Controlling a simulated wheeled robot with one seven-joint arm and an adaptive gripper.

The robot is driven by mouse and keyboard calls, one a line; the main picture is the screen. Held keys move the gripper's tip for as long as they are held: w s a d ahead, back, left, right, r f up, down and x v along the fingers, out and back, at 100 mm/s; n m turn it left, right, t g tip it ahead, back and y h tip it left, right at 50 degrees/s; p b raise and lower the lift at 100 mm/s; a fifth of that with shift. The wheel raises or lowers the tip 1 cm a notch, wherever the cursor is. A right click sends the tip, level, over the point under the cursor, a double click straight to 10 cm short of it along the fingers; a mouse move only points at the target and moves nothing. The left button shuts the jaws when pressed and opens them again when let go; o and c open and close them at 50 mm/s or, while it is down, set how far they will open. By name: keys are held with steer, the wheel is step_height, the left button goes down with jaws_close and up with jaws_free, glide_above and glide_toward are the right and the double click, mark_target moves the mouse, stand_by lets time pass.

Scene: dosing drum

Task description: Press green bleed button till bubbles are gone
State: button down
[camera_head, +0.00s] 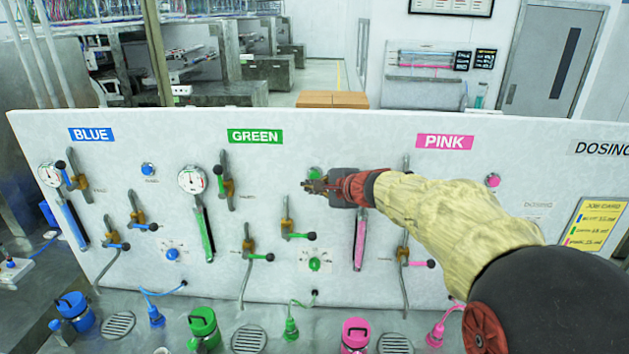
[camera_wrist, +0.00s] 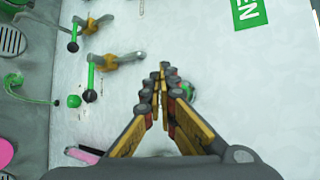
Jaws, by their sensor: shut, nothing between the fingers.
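The green bleed button (camera_head: 314,173) is a small round button on the white panel, right of the GREEN label (camera_head: 255,136). My gripper (camera_head: 309,187) is shut and empty, its fingertips just below and in front of the button. In the wrist view the fingertips (camera_wrist: 163,70) point at the panel, and the button (camera_wrist: 190,90) shows partly behind the right finger. I cannot tell whether the fingertips touch it. The green sight tube (camera_head: 207,230) stands below a white gauge (camera_head: 192,180); bubbles in it are too small to tell.
Green-handled valves (camera_head: 287,226) and a green knob (camera_head: 314,264) sit below my gripper. A pink sight tube (camera_head: 360,240) is close by, partly behind my arm. Blue, green and pink containers (camera_head: 204,328) stand along the panel's foot.

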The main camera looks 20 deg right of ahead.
steer(key=shift+s+a+b, duration=0.2)
steer(key=shift+s+a, duration=0.1)
steer(key=shift+s, duration=0.35)
steer(key=shift+s+a+b, duration=0.2)
steer(key=shift+s+a, duration=0.1)
steer(key=shift+s, duration=0.3)
stand_by(0.3)
steer(key=s+a+f+n+g+h+b, duration=0.1)
steer(key=s+a+f+n+g+b, duration=0.1)
steer(key=s+f+n+b, duration=0.3)
steer(key=s+a+f+n+g+h+b, duration=0.1)
steer(key=s+f+n+b, duration=0.5)
steer(key=s+f, duration=0.6)
steer(key=s+a+f+n+g+h+b, duration=0.1)
steer(key=s+a+f+n+g+b, duration=0.2)
steer(key=s, duration=1.8)
steer(key=shift+s+a+f+n+g+b, duration=0.25)
steer(key=shift+f+n+g+b, duration=0.25)
steer(key=shift+f+n+b, duration=1.7)
